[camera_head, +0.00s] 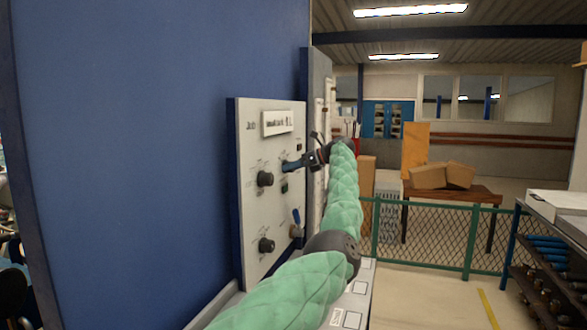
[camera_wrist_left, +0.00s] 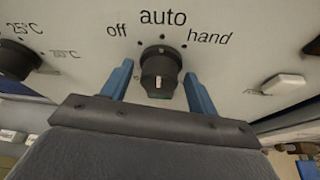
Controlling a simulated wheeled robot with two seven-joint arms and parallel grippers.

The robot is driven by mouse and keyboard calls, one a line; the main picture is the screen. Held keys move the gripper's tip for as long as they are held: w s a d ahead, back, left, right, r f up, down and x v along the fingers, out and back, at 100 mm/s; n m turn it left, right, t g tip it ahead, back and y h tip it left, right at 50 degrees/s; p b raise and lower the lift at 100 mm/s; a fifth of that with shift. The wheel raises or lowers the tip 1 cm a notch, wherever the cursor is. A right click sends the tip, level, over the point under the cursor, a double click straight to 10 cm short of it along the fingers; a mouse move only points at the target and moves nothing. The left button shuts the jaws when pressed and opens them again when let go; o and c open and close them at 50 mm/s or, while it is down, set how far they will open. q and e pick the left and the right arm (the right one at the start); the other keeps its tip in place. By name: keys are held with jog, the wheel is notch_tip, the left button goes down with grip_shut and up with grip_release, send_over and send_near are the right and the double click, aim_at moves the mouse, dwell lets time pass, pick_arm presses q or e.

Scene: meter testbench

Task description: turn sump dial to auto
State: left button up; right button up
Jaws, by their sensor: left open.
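The sump dial (camera_wrist_left: 160,72) is a black round knob with a white mark on its face, under the labels off, auto and hand on a light panel (camera_wrist_left: 250,75). Which label it points to is hard to tell. My left gripper (camera_wrist_left: 158,70) is open, with one blue finger on each side of the dial; I cannot tell whether either touches it.
Another knob (camera_wrist_left: 15,58) and a white switch (camera_wrist_left: 283,83) flank the dial in the wrist view. A green fence (camera_head: 420,235) stands behind.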

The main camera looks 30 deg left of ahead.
pick_arm(q)
jog(key=shift+d, duration=0.1)
jog(key=b+v, duration=0.1)
jog(key=v, duration=0.6)
jog(key=shift+w+d+r+b, duration=0.15)
jog(key=shift+d+b, duration=0.05)
jog(key=shift+b, duration=0.15)
pick_arm(e)
notch_tip(320, 180, up, 6)
jog(key=s, duration=0.1)
jog(key=shift+s, duration=0.3)
